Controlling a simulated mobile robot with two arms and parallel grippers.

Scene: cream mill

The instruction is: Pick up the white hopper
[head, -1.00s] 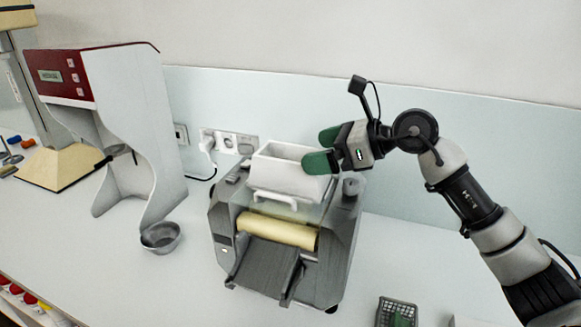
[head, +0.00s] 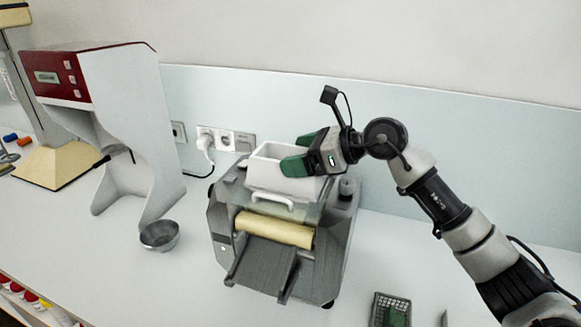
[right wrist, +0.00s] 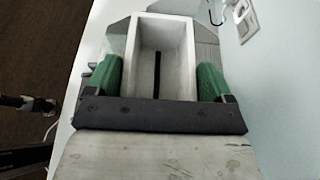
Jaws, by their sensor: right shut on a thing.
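The white hopper (head: 284,182) is an open rectangular box with a handle on its front, on top of the grey roller machine (head: 275,245). My right gripper (head: 298,156) is shut on the hopper, its green fingers at the box's right end. In the right wrist view the hopper (right wrist: 161,60) lies between the two green fingers (right wrist: 160,82), with a dark slot in its floor. The hopper is upright; I cannot tell whether it is clear of the machine. My left gripper is in neither view.
A red and white dispenser (head: 110,120) stands left of the machine, with a metal bowl (head: 160,236) at its foot. A wall socket strip with plug (head: 222,140) is behind. A small dark device (head: 391,310) lies at the front right.

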